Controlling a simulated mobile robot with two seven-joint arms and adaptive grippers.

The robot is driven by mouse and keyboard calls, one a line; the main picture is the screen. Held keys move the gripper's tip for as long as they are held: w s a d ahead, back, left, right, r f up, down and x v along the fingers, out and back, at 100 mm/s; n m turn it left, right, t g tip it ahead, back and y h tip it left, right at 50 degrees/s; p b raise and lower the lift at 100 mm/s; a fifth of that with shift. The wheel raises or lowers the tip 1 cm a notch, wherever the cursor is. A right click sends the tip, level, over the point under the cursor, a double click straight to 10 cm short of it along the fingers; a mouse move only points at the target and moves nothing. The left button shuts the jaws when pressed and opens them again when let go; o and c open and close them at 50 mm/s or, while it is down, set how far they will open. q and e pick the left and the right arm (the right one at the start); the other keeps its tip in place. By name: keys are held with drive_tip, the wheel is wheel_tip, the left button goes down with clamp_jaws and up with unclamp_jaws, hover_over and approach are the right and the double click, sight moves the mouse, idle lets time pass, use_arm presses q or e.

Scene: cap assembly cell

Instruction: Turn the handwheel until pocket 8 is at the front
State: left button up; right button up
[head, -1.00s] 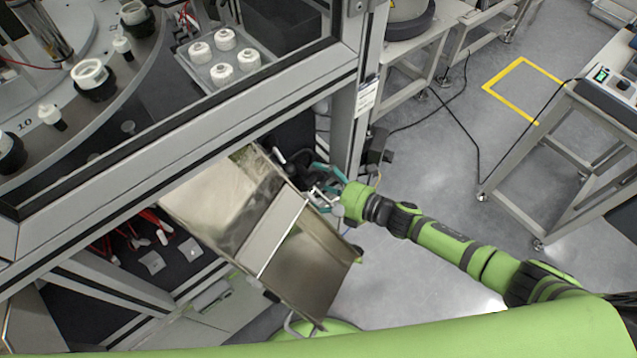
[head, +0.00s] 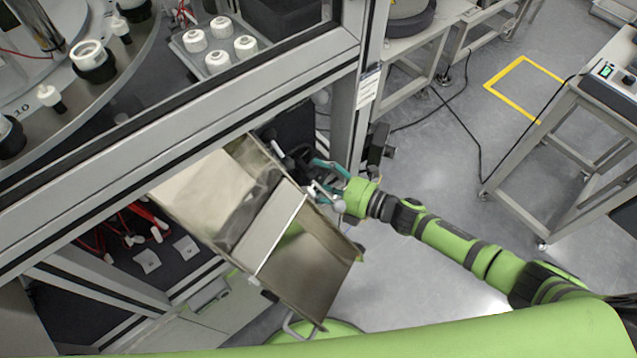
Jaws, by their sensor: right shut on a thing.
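The dial plate (head: 88,118) fills the upper left behind the enclosure frame. The printed number 10 (head: 20,108) shows on it near a white nozzle part (head: 50,98); I cannot see a number 8. Black holders stand along its rim, one with a white ring part (head: 90,58). My right gripper (head: 318,176) is below the enclosure's corner, beside the metal chute. It is shut on a dark part that looks like the handwheel (head: 283,150), mostly hidden by the chute and the gripper. My left gripper is out of view.
The open metal chute (head: 305,262) slopes out below the enclosure, close beside my right gripper. A tray with white caps (head: 218,45) sits inside the enclosure. Red-handled tools (head: 135,222) lie on a lower shelf. Open floor (head: 440,150) lies to the right.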

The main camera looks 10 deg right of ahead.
drive_tip(key=m+b, duration=0.1)
drive_tip(key=f+m+y+b, duration=0.1)
drive_tip(key=shift+s+f+b, duration=0.1)
drive_tip(key=shift+s+b, duration=0.1)
drive_tip(key=shift+b, duration=0.1)
drive_tip(key=shift+m+t+y+b, duration=0.3)
drive_tip(key=shift+m+b, duration=0.25)
drive_tip(key=shift+m, duration=0.35)
drive_tip(key=o, duration=1.1)
drive_tip(key=shift+r, duration=0.25)
drive_tip(key=shift+w+r, duration=0.1)
drive_tip(key=shift+d, duration=0.1)
drive_tip(key=v, duration=1.2)
